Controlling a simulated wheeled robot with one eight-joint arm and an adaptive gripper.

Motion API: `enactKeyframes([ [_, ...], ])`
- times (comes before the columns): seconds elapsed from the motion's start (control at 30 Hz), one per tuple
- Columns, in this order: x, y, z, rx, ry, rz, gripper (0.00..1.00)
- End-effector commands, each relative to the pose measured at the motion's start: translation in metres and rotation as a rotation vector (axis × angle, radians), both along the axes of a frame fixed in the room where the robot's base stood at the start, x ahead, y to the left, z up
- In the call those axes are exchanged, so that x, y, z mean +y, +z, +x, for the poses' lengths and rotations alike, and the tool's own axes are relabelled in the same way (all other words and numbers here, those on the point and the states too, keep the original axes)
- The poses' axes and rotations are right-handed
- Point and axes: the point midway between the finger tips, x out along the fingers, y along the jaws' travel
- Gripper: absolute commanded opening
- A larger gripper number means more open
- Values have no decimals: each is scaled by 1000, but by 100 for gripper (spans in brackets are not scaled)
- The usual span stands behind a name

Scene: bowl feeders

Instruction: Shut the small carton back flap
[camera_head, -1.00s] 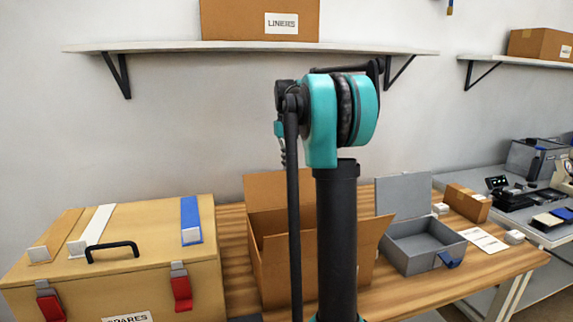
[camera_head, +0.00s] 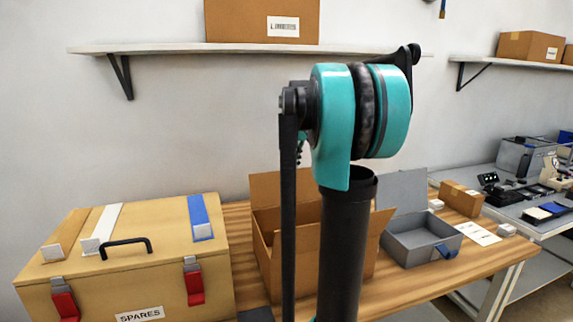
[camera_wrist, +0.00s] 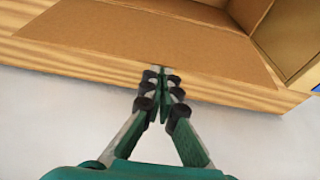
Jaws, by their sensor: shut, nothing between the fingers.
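The open cardboard carton (camera_head: 268,262) stands on the wooden table, partly hidden behind my arm. Its back flap (camera_head: 270,188) stands up at the wall side, and a right flap (camera_head: 381,228) slants outward. In the wrist view a broad brown flap (camera_wrist: 150,38), apparently the back one, spreads across the top, with the carton's inside at upper right. My gripper (camera_wrist: 162,76) is shut and empty, its fingertips at the flap's outer edge in the picture. Whether they touch it I cannot tell. My gripper is hidden in the head view.
A tan SPARES case (camera_head: 130,270) with red latches stands left of the carton. An open grey box (camera_head: 420,242) and a small brown box (camera_head: 461,198) are to the right. A wall shelf (camera_head: 165,49) carries a cardboard box (camera_head: 262,20) above.

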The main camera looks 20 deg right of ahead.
Motion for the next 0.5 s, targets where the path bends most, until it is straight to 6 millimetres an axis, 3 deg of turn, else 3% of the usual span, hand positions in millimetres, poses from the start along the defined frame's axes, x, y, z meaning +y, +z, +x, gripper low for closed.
enactKeyframes([
  [0.5, -4, -7, -68, -440, -4, -3, 0],
])
